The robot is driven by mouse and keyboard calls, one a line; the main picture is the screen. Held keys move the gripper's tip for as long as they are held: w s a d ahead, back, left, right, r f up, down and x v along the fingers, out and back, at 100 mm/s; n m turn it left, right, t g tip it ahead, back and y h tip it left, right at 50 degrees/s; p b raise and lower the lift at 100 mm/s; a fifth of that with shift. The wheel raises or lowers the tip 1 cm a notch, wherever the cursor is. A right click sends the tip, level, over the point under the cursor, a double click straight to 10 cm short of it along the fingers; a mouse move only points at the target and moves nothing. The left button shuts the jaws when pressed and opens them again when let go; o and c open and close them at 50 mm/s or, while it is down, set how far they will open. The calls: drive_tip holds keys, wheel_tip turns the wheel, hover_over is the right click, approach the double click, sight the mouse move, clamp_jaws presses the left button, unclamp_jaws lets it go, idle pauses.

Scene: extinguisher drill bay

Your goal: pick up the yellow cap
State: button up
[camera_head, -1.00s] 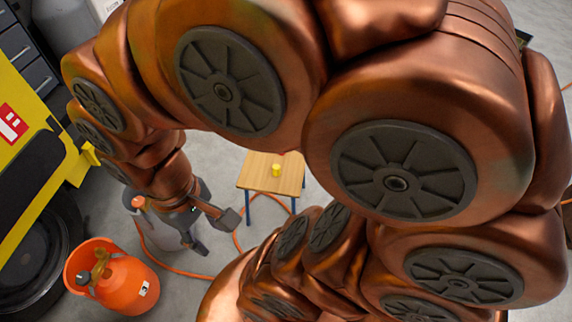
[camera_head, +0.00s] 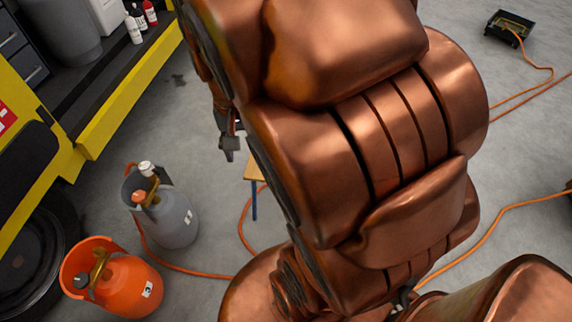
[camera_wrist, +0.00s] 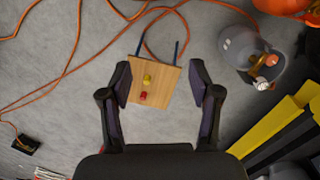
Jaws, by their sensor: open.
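The yellow cap (camera_wrist: 147,79) sits on a small wooden stool (camera_wrist: 168,90) with blue legs, seen from above in the wrist view. A red cap-like piece (camera_wrist: 143,95) lies beside it on the same top. My gripper (camera_wrist: 163,88) is open and empty, its two fingers framing the stool top from well above. In the head view, part of my gripper (camera_head: 229,148) shows at the left of my arm. My arm hides most of the stool (camera_head: 254,172) there, and the yellow cap is hidden.
A grey cylinder (camera_head: 170,215) and an orange cylinder (camera_head: 118,285) stand left of the stool. An orange hose (camera_head: 200,274) runs over the floor. A yellow vehicle side (camera_head: 125,105) is at the left. A dark box (camera_head: 509,27) lies at the far right.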

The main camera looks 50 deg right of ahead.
drive_tip(key=w+d+f+m+b, duration=0.75)
drive_tip(key=w+d+f, duration=0.35)
drive_tip(key=d+f, duration=0.35)
drive_tip(key=w+d+f+m+b, duration=0.2)
drive_tip(key=d+f+b, duration=0.1)
drive_tip(key=f, duration=0.5)
drive_tip(key=w+d+f+m+b, duration=0.2)
drive_tip(key=d+f+m+b, duration=0.1)
drive_tip(key=d+f, duration=0.3)
drive_tip(key=w+d+f+m+t+b, duration=0.1)
drive_tip(key=d+f+b, duration=0.3)
drive_tip(key=f, duration=0.6)
drive_tip(key=shift+w+d+f+m+b, duration=0.15)
drive_tip(key=shift+w+d+m+b, duration=0.25)
drive_tip(key=shift+w+d+m, duration=0.35)
drive_tip(key=shift+w+d+f, duration=0.15)
drive_tip(key=shift+d+f, duration=0.05)
drive_tip(key=shift+f, duration=0.4)
drive_tip(key=shift+w+f+b, duration=0.1)
drive_tip(key=shift+f+b, duration=0.8)
drive_tip(key=shift+f, duration=2.8)
drive_tip(key=c, duration=0.9)
drive_tip(key=shift+r, duration=0.1)
